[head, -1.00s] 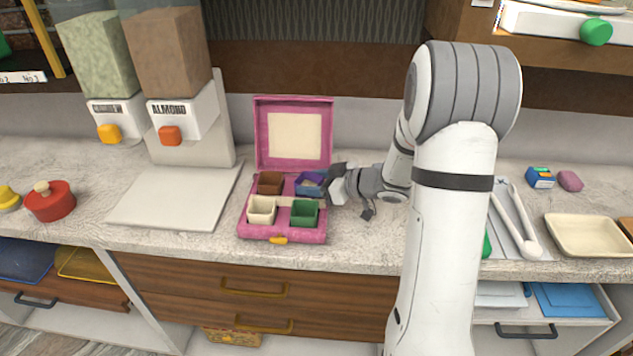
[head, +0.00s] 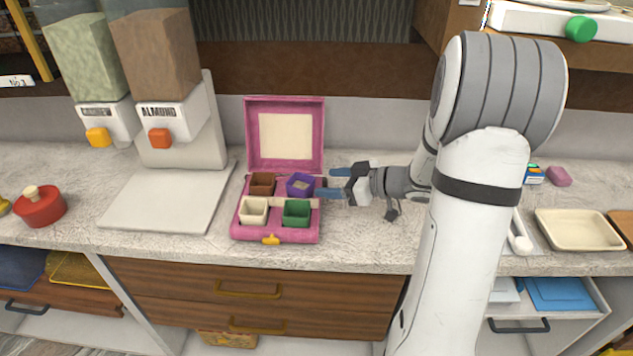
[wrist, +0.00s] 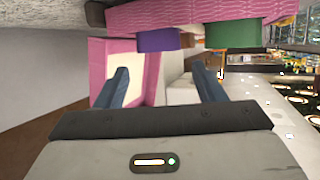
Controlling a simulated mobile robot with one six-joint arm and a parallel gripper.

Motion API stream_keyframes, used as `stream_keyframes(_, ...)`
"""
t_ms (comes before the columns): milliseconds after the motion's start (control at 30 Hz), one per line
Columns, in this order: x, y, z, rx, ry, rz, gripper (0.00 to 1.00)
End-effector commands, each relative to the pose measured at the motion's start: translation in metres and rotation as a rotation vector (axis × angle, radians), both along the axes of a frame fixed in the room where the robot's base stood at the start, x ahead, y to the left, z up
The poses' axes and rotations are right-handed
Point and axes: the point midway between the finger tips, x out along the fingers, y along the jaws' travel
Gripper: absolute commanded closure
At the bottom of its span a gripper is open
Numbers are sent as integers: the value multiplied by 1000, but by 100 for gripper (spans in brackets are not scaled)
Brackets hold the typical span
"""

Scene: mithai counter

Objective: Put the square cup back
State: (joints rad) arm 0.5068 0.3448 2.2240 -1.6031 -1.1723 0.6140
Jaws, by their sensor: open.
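An open pink box (head: 240,228) stands on the counter with its lid (head: 249,136) raised at the back. It holds a brown cup (head: 262,182) back left, a purple cup (head: 300,187) back right, a cream cup (head: 253,212) front left and a green cup (head: 297,216) front right. The purple cup has some light content. My gripper (head: 331,182) is open and empty, just right of the purple cup and apart from it. In the wrist view, the purple cup (wrist: 158,40) and green cup (wrist: 232,34) show beyond my open fingers (wrist: 160,83).
A pale board (head: 160,203) lies left of the box below the almond dispenser (head: 176,115). A cream tray (head: 578,232) is far right. The counter in front of my gripper is clear.

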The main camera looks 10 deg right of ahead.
Motion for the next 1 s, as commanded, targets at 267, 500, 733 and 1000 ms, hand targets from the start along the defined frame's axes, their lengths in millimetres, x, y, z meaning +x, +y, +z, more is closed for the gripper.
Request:
stream_keyframes(267,-23,-28,13,-1,0,-3,37)
stream_keyframes(500,1,-34,32,-142,-59,-174,37)
stream_keyframes(733,14,-56,70,-381,-52,-585,37)
stream_keyframes(1000,-63,-53,77,-491,255,-922,37)
